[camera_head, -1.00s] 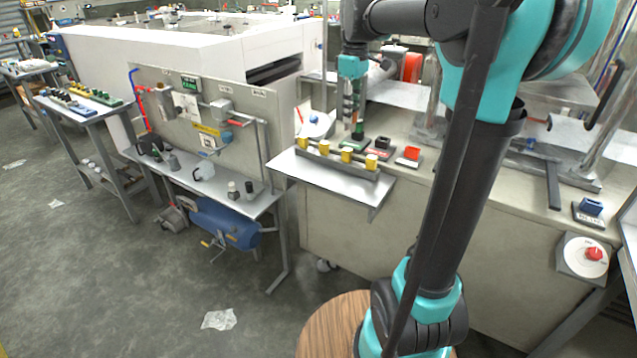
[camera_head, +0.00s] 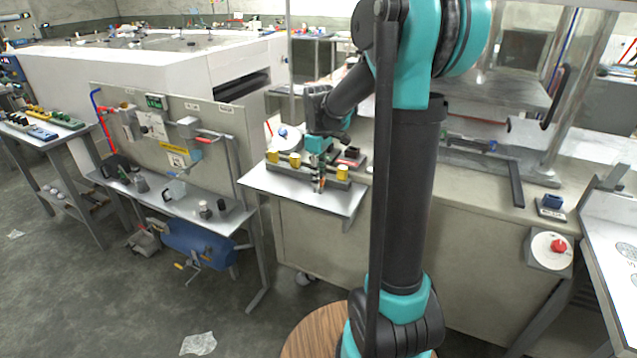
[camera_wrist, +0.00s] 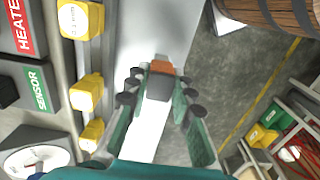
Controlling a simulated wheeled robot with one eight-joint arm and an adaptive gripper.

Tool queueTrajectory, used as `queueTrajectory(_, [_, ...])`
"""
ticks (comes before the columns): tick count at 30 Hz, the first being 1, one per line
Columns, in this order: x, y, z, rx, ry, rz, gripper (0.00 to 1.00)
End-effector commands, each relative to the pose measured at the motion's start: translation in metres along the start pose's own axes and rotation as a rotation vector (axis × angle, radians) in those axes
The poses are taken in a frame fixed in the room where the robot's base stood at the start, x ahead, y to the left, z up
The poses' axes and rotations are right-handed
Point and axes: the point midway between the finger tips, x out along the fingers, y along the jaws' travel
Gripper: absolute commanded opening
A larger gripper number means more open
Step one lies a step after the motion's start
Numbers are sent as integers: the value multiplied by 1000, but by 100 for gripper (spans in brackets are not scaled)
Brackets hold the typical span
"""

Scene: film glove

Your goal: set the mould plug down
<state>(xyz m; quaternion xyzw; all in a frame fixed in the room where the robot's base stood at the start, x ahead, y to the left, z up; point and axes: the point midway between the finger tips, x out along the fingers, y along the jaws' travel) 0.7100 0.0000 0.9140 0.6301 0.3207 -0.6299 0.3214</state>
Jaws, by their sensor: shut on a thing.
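My gripper (camera_head: 319,178) points down over the front part of the metal shelf (camera_head: 268,183), in front of the row of yellow blocks. In the wrist view its fingers (camera_wrist: 160,100) are shut on the mould plug (camera_wrist: 160,86), a dark grey piece with an orange end. The bare shelf (camera_wrist: 143,145) lies beneath the plug. The plug is small and mostly covered by the fingers in the head view. I cannot tell whether it touches the shelf or hangs just above it.
Several yellow blocks (camera_head: 295,160) stand on a rail along the shelf's back, close beside my gripper. Behind them are black and red sockets with labels such as a green SENSOR sign (camera_wrist: 38,88). The shelf's front edge drops to the floor (camera_wrist: 245,70). The shelf's left part is clear.

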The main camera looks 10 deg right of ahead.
Motion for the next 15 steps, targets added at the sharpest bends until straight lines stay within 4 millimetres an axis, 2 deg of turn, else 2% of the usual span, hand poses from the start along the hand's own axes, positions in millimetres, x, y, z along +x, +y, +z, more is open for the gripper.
queueTrajectory(5, [19,0,0,0,0,0,0])
queueTrajectory(15, [22,0,0,0,0,0,0])
